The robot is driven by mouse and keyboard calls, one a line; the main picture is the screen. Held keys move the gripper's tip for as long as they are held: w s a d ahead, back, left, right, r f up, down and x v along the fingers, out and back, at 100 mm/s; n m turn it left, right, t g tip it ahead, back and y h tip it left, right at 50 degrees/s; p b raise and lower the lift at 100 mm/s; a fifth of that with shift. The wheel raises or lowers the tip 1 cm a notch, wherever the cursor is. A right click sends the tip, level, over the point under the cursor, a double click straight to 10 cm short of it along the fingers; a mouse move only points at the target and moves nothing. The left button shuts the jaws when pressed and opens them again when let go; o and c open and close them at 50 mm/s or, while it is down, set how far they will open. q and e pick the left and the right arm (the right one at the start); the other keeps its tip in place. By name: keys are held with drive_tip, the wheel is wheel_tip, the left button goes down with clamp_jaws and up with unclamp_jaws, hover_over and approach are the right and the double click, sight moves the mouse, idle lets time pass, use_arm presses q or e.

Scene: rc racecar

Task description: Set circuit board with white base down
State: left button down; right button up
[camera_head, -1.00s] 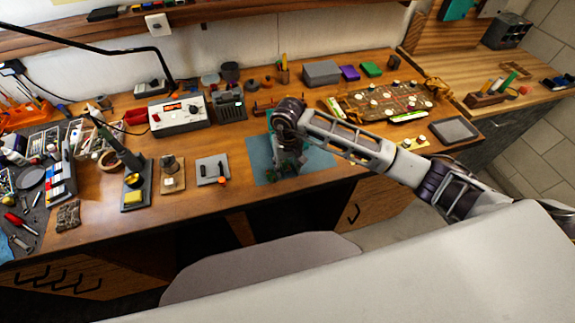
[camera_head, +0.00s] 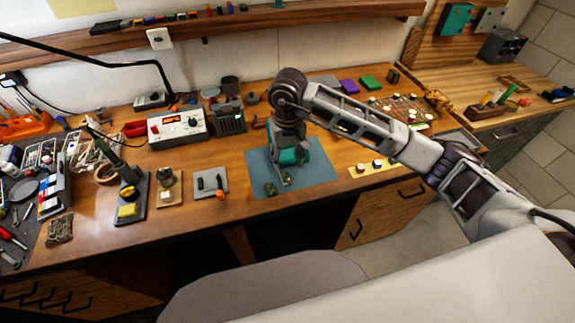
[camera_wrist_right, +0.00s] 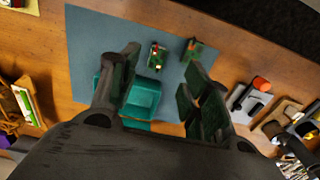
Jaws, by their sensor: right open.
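The circuit board with white base (camera_head: 286,179) lies on the blue-grey mat (camera_head: 322,180). In the right wrist view it is a small green board (camera_wrist_right: 157,57) with pale edges. A second green board (camera_head: 270,188) with a brownish base lies beside it; it also shows in the wrist view (camera_wrist_right: 194,49). My right gripper (camera_wrist_right: 160,72) is open. My left gripper is not in view.
An open teal box (camera_wrist_right: 143,97) stands on the mat close to my right gripper. A grey plate with a small tool (camera_head: 211,183) lies left of the mat. A yellow strip with small parts (camera_head: 368,169) lies to the right. The mat's front part has free room.

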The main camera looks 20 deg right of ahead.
drive_tip(key=shift+r, duration=0.85)
